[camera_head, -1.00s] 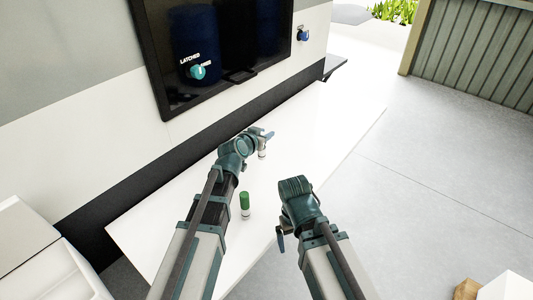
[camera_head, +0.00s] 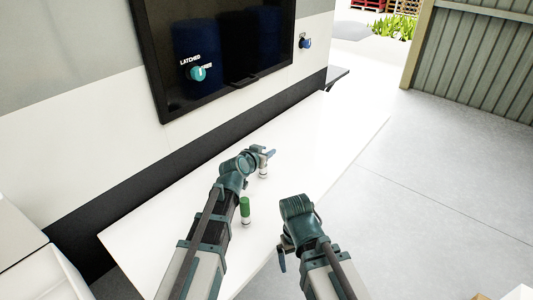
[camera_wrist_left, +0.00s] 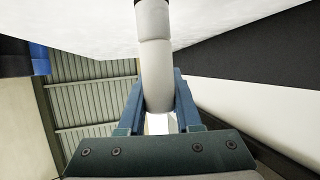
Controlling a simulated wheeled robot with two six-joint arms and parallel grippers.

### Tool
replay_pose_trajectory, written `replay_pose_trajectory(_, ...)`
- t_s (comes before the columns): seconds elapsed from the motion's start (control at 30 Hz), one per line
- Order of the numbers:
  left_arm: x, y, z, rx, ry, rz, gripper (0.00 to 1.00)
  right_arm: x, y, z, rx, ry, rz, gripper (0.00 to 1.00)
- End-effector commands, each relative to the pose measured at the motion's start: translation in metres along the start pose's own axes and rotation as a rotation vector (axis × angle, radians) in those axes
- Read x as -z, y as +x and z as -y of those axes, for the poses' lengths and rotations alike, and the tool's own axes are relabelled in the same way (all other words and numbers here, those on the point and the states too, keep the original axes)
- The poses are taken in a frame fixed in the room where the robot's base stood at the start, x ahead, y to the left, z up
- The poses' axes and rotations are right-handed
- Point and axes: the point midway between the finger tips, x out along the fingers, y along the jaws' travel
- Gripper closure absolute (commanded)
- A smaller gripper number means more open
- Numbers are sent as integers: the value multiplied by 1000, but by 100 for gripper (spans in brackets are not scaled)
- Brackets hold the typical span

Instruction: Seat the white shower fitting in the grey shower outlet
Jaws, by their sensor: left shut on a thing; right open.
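My left gripper (camera_head: 268,153) is above the white table and shut on the white shower fitting (camera_head: 263,172). In the left wrist view the fitting (camera_wrist_left: 155,50) is a pale cylinder with a dark end at the top edge, between the two blue fingers (camera_wrist_left: 160,105). In the head view it looks small and upright under the fingers; I cannot tell whether it touches the table. I cannot make out a grey shower outlet with certainty. My right gripper (camera_head: 281,258) is open, lower and to the right, off the table's front edge, with nothing seen in it.
A green-topped white cylinder (camera_head: 245,210) stands on the white table (camera_head: 310,140) close to my left arm. The floor on the right is clear.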

Motion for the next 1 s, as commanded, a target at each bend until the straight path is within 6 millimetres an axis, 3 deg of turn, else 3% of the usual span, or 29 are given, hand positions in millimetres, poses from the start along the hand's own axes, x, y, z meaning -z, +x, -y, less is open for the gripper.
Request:
replay_pose_trajectory(0.07, -4, 2, 0, 0, 0, 0, 100, 0, 4, 0, 0, 0, 0, 0)
replay_pose_trajectory(0.1, -3, 1, 0, 0, 0, 0, 64, 0, 3, 0, 0, 0, 0, 0)
replay_pose_trajectory(0.27, -2, 1, 0, 0, 0, 0, 37, 0, 2, 0, 0, 0, 0, 0)
replay_pose_trajectory(0.63, 3, -1, 0, 0, 0, 0, 37, 0, -3, 0, 0, 0, 0, 0)
replay_pose_trajectory(1.0, 2, -76, -1, 2, -1, 0, 37, -2, -31, -3, 0, 0, 0, 0)
